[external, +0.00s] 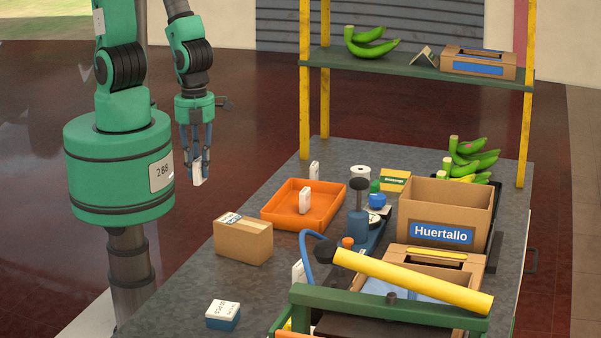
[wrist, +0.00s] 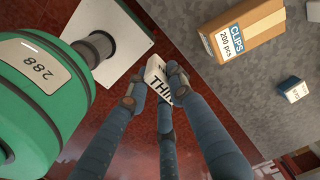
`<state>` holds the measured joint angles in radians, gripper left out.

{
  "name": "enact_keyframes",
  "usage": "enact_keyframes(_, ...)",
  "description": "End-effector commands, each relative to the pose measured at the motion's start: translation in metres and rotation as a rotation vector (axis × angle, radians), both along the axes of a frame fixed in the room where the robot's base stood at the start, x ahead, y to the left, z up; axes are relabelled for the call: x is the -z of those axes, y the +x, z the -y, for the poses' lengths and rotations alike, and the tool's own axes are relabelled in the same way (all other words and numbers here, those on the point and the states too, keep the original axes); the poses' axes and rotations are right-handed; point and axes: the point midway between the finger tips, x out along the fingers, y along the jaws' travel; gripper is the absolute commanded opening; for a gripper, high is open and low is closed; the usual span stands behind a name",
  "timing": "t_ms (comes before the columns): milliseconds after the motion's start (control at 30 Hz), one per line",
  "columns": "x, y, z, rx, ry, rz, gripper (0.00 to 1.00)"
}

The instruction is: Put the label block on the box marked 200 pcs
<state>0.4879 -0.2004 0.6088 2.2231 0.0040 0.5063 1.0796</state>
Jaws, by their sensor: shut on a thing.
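My gripper (external: 199,160) is shut on a white label block (external: 197,175), held in the air with its lower part sticking out below the fingers. In the wrist view the block (wrist: 156,73) sits between the fingertips and shows black lettering starting "THI", partly covered by a finger. The box marked 200 pcs (external: 243,242) is a closed cardboard box on the table's left side. Its "CLIPS 200 pcs" label (wrist: 237,38) reads clearly in the wrist view. My gripper is up and left of this box, apart from it, with floor behind the block in the wrist view.
An orange tray (external: 275,212) behind the box has a white block (external: 305,200) at it. A blue-and-white block (external: 223,315) lies at the front left. The Huertallo box (external: 440,236), tools and a yellow tube (external: 415,282) crowd the right. Bare tabletop surrounds the box's front.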

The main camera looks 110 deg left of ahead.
Motion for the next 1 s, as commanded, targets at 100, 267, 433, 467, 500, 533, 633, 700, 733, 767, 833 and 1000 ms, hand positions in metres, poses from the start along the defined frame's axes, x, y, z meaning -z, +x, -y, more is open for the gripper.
enact_keyframes(100,0.0,0.0,0.0,0.0,0.0,0.0,0.0)
enact_keyframes(267,0.0,0.003,0.002,0.0,0.0,-0.001,0.0)
enact_keyframes(433,0.002,0.016,0.008,0.0,0.0,0.0,0.0)
enact_keyframes(467,0.002,0.019,0.009,0.0,0.0,-0.001,0.0)
enact_keyframes(500,0.003,0.024,0.012,0.0,0.0,-0.001,0.0)
enact_keyframes(533,0.003,0.028,0.014,0.0,0.0,-0.001,0.0)
enact_keyframes(633,0.005,0.043,0.021,0.0,0.0,-0.001,0.0)
enact_keyframes(700,0.006,0.054,0.026,0.0,0.0,0.0,0.0)
enact_keyframes(733,0.007,0.058,0.029,0.0,0.0,-0.001,0.0)
enact_keyframes(767,0.007,0.063,0.031,0.0,0.0,-0.001,0.0)
enact_keyframes(833,0.009,0.073,0.036,0.0,0.001,-0.001,0.0)
enact_keyframes(1000,0.011,0.099,0.049,0.0,0.0,0.0,0.0)
